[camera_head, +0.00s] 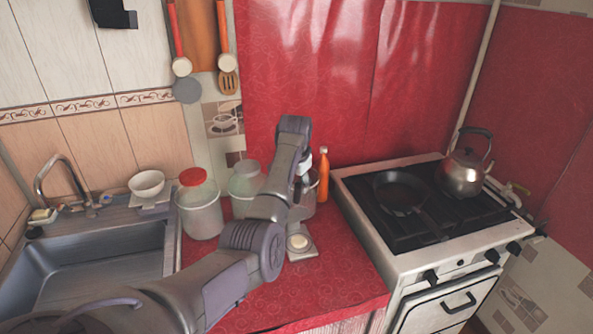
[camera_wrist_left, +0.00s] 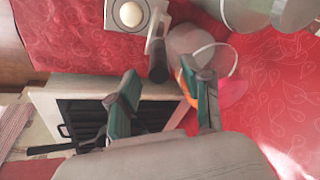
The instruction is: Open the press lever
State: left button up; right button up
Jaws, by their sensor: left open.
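The press shows its pale base (camera_head: 302,253) with a round cream pad at the middle of the red counter; my left arm hides much of the rest. In the left wrist view, its pad and base (camera_wrist_left: 130,14) are at the top. A lever with a dark end (camera_wrist_left: 158,62) points down beside them, toward the gap between my fingers. My left gripper (camera_wrist_left: 168,80) is open, with its fingers apart and nothing seen held. Contact with the lever cannot be told. In the head view my wrist hides most of the gripper. My right gripper is not in view.
An orange bottle (camera_head: 323,175) and a clear container (camera_wrist_left: 205,55) stand close to my gripper. A red-lidded jar (camera_head: 200,207) and another jar (camera_head: 245,183) are to the left. The stove (camera_head: 365,218) with pan and kettle is at the right, the sink at the left.

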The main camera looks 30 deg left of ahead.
pick_arm(q)
jog(key=a+v, duration=0.1)
jog(key=v, duration=0.5)
jog(key=shift+d, duration=0.5)
